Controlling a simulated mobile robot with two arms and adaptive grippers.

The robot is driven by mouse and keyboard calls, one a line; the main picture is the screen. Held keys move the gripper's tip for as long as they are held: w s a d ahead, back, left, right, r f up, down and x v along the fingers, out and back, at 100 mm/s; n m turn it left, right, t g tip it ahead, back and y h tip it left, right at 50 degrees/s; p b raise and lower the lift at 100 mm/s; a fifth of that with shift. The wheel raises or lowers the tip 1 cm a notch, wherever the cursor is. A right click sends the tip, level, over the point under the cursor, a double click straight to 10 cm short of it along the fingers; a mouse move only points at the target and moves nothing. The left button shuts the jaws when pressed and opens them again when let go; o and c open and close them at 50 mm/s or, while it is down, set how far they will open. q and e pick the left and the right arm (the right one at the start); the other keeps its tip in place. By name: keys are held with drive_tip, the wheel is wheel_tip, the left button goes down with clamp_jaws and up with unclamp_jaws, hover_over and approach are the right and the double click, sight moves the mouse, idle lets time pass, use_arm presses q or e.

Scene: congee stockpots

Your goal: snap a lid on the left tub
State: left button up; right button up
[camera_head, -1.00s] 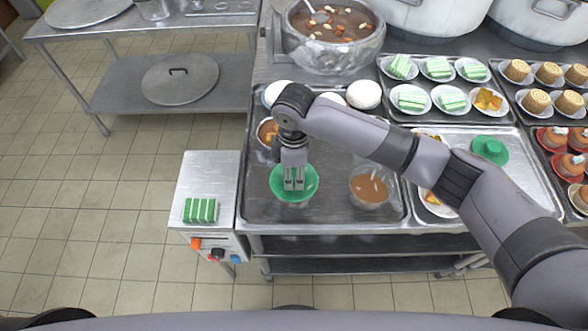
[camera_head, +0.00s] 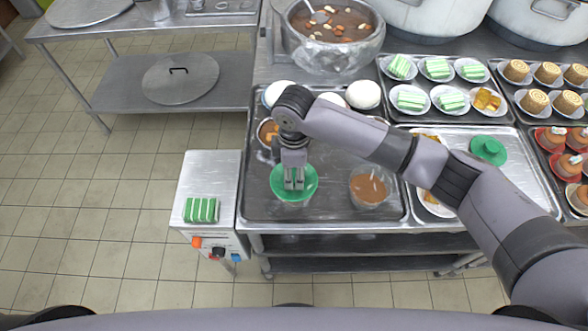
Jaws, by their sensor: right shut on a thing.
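A green lid (camera_head: 281,189) sits over the left tub (camera_head: 293,204), whose clear side shows just below the lid's front edge. I cannot tell whether the lid is fully seated on the rim. My right gripper (camera_head: 294,187) points down and is shut on the middle of this lid. A second clear tub (camera_head: 370,188) to the right is open, with brown congee in it. Another green lid (camera_head: 489,148) lies on the right tray. My left gripper is not in view.
The tubs stand on a dark metal tray (camera_head: 330,208). White lidded or round items (camera_head: 364,95) and a bowl of food (camera_head: 267,132) are behind them. A steel box with green-striped blocks (camera_head: 201,210) stands left. A large pot (camera_head: 335,40) is at the back.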

drive_tip(key=shift+p, duration=0.4)
idle(0.3)
drive_tip(key=shift+f+p, duration=0.2)
drive_tip(key=shift+p, duration=0.55)
idle(1.2)
drive_tip(key=o, duration=0.9)
drive_tip(key=shift+o, duration=0.3)
drive_tip(key=o, duration=0.4)
drive_tip(key=shift+r, duration=0.15)
